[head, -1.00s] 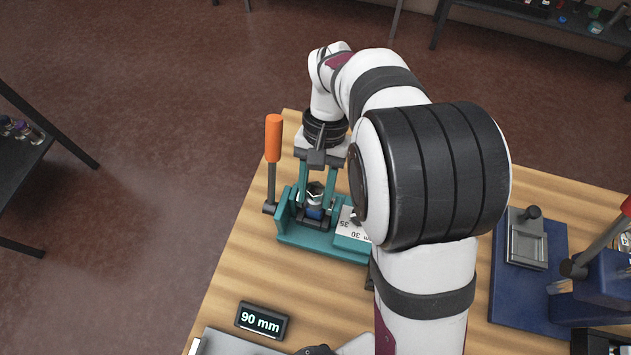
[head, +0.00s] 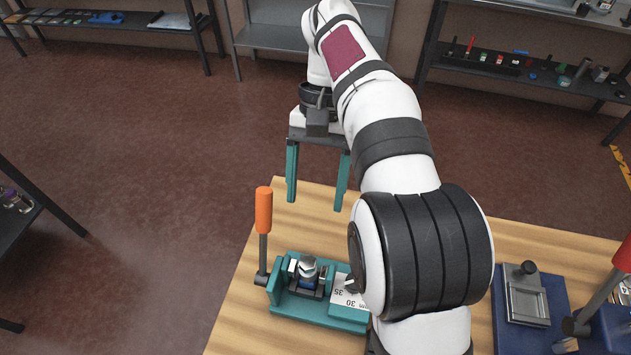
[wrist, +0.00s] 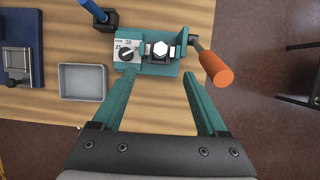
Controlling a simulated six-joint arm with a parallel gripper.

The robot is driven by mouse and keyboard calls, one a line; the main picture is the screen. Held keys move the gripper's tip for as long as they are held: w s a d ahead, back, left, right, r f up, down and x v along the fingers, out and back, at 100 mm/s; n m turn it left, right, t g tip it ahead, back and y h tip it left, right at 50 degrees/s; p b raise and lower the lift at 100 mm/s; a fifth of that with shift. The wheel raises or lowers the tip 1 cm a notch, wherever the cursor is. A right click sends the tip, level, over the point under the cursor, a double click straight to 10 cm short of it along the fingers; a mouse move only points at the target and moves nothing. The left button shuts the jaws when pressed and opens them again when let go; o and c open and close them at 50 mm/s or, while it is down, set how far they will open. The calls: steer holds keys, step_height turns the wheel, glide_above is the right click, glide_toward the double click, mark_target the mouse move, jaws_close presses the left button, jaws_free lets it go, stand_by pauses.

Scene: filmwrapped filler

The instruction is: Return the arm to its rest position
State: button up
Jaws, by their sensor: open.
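My gripper (head: 316,200) is open and empty, with two teal fingers pointing down. It hangs in the air above the far edge of the wooden table, clear of the teal fixture. In the wrist view my gripper (wrist: 162,92) shows its fingers spread wide with nothing between them. My white arm reaches up from the table in the head view and hides part of the table behind it.
The teal fixture (head: 314,311) holds a metal hex-headed piece (head: 307,267); its orange-handled lever (head: 263,212) stands upright. A grey tray (wrist: 83,82) and a blue base (wrist: 17,45) show in the wrist view. Shelves line the back.

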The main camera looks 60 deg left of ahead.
steer(key=shift+w+a+r, duration=0.1)
steer(key=shift+r, duration=0.3)
steer(key=w+d+r+m+y, duration=0.1)
steer(key=w+d+r+m, duration=0.2)
steer(key=d, duration=0.7)
steer(key=w+d+r+m+y, duration=0.1)
steer(key=w+d+m+y, duration=0.3)
steer(key=d, duration=0.6)
steer(key=s+d+f+m+t, duration=0.1)
steer(key=s+d+f+m, duration=0.2)
steer(key=d, duration=0.5)
steer(key=s+d+f+m+t, duration=0.2)
steer(key=s+d+f+m, duration=0.2)
steer(key=d, duration=0.4)
steer(key=shift+s+d+f+m, duration=0.15)
steer(key=shift+s+f+m, duration=0.15)
steer(key=shift+s+f, duration=0.45)
